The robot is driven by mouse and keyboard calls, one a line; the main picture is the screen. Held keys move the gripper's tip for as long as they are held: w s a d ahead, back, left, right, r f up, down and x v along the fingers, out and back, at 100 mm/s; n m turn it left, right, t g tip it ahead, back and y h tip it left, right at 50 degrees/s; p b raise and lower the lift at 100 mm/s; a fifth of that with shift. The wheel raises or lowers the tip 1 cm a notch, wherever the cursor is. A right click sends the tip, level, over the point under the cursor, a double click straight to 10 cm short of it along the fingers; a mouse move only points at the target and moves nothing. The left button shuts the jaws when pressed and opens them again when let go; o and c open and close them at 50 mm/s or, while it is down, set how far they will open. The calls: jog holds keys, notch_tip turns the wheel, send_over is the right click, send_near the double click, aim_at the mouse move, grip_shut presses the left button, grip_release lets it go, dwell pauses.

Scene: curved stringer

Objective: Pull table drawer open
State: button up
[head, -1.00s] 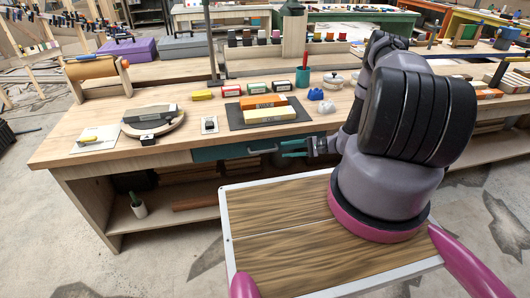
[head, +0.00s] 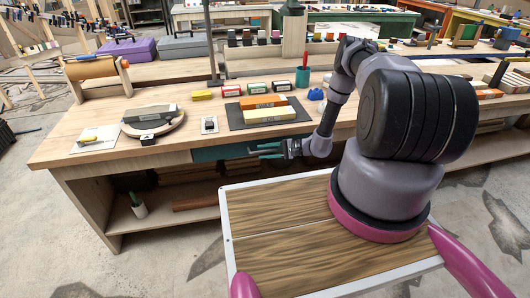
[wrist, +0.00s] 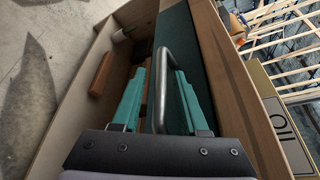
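The teal drawer front (head: 218,154) sits under the wooden table's top and looks flush with it. In the wrist view the drawer front (wrist: 185,38) runs lengthwise, with a grey bar handle (wrist: 164,75) standing out from it. My gripper (head: 265,150) is in front of the drawer at handle height and mostly hides the handle in the head view. In the wrist view its teal fingers (wrist: 160,82) are apart, one on each side of the bar. The gap beside the left finger shows it is not clamped; contact on the right is unclear.
The table top (head: 180,95) holds a curved wooden piece, several small boxes and a dark mat (head: 238,122) with blocks. Below is an open shelf (head: 125,218) with a potted item and a reddish brick (head: 195,201). Floor is clear to the left.

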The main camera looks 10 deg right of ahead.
grip_shut()
dwell(1.2)
